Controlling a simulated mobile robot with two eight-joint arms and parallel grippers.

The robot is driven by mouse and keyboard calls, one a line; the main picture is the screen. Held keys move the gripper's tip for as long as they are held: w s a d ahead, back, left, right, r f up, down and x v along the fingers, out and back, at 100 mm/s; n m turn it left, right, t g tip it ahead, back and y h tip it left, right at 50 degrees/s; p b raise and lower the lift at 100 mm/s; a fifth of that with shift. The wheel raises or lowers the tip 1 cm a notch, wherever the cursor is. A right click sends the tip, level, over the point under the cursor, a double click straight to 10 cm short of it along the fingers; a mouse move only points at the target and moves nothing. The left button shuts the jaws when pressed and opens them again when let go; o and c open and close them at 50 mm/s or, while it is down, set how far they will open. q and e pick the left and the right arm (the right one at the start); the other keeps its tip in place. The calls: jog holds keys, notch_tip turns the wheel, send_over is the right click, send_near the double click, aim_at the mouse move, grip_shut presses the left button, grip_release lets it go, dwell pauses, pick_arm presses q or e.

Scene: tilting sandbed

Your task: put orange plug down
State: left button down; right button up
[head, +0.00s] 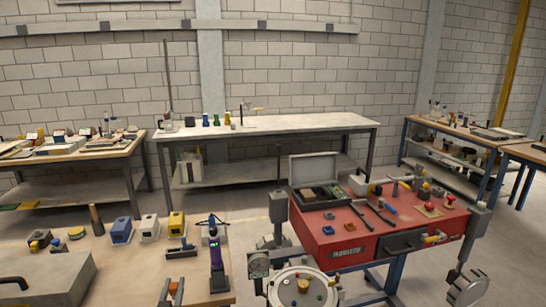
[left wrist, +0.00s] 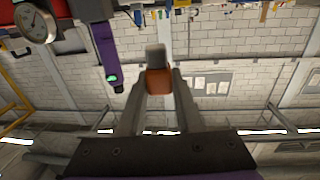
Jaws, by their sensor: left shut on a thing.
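The orange plug (left wrist: 159,84) is between the two grey fingers of my left gripper (left wrist: 160,76) in the left wrist view. A grey block-shaped end sticks out beyond the fingertips. In the head view my left gripper (head: 172,290) is at the bottom edge, over the front of the wooden bench, with a bit of orange (head: 173,287) between its fingers. The gripper is shut on the plug. I cannot tell whether the plug touches the bench. My right gripper is not in view.
The wooden bench (head: 140,270) carries blue, white and yellow blocks (head: 149,228) behind the gripper. A purple upright device (head: 217,262) stands close on the right. A grey box (head: 45,278) is left.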

pick_arm(q)
jog(key=w+d+r+m+h+p, duration=0.1)
jog(key=w+d+r+h+p, duration=0.1)
jog(key=d, duration=0.7)
jog(key=w+r+p, duration=0.1)
jog(key=w+p, duration=0.1)
jog(key=shift+w+d+m+h, duration=0.3)
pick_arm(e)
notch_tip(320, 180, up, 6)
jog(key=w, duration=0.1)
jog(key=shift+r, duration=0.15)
pick_arm(q)
jog(key=shift+r, duration=0.1)
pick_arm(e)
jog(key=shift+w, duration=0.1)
